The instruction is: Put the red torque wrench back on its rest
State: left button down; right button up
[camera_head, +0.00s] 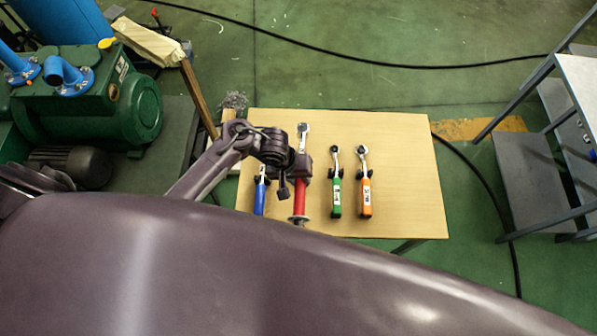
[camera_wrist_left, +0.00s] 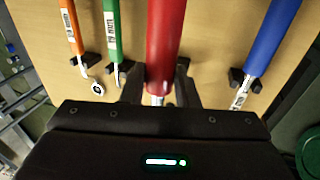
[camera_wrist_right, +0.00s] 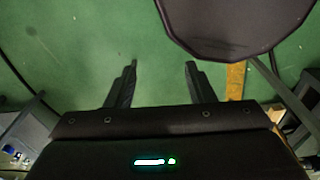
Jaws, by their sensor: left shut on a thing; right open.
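My right gripper (camera_wrist_right: 160,78) is open and empty above the green floor.
The wooden table (camera_head: 400,140) also bears a blue wrench (camera_head: 260,196) to the left, and a green (camera_head: 337,195) and an orange wrench (camera_head: 366,195) to the right, each on black supports. A green pump (camera_head: 140,105) stands left, a grey rack (camera_head: 540,185) right.

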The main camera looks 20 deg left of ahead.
pick_arm(q)
jog(key=shift+w, duration=0.15)
jog(key=shift+f+b, duration=0.5)
jog(key=shift+f, duration=0.5)
jog(key=shift+f+b, duration=1.45)
jog(key=shift+f, duration=0.5)
pick_arm(e)
jog(key=f, duration=0.2)
jog(key=w+f, duration=0.1)
jog(key=shift+f, duration=0.4)
jog(key=shift+d+r, duration=0.15)
jog(key=shift+d, duration=0.1)
pick_arm(q)
jog(key=shift+p, duration=0.4)
pick_arm(e)
jog(key=shift+r, duration=0.3)
pick_arm(q)
jog(key=shift+p, duration=0.35)
pick_arm(e)
jog(key=shift+r, duration=0.35)
